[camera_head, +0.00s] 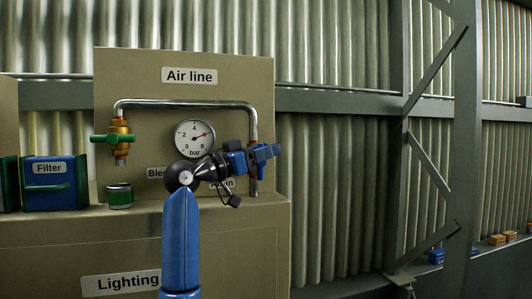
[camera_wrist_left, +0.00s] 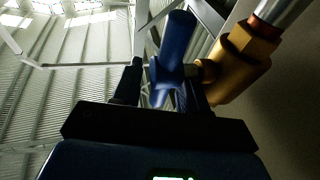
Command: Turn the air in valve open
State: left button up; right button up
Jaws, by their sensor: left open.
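The air in valve is on the right leg of the pipe on the Air line panel. Its brass body (camera_wrist_left: 237,65) and blue handle (camera_wrist_left: 172,50) show clearly in the wrist view. In the head view the blue handle (camera_head: 268,151) shows just beyond my left gripper (camera_head: 256,155), which hides most of the valve body. My left gripper (camera_wrist_left: 162,90) is open, with its dark fingers on either side of the lower part of the handle. I cannot tell whether they touch it. My right gripper is in neither view.
A gauge (camera_head: 194,138) and a brass valve with a green handle (camera_head: 112,140) are on the panel (camera_head: 150,65). A green can (camera_head: 120,195) and a blue Filter box (camera_head: 48,184) stand at the left. My left forearm crosses in front of the Lighting cabinet (camera_head: 240,250).

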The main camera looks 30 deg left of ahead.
pick_arm(q)
jog(key=b+v, duration=0.4)
jog(key=v, duration=0.6)
jog(key=shift+b, duration=0.35)
jog(key=shift+a+f, duration=0.1)
jog(key=shift+a, duration=0.05)
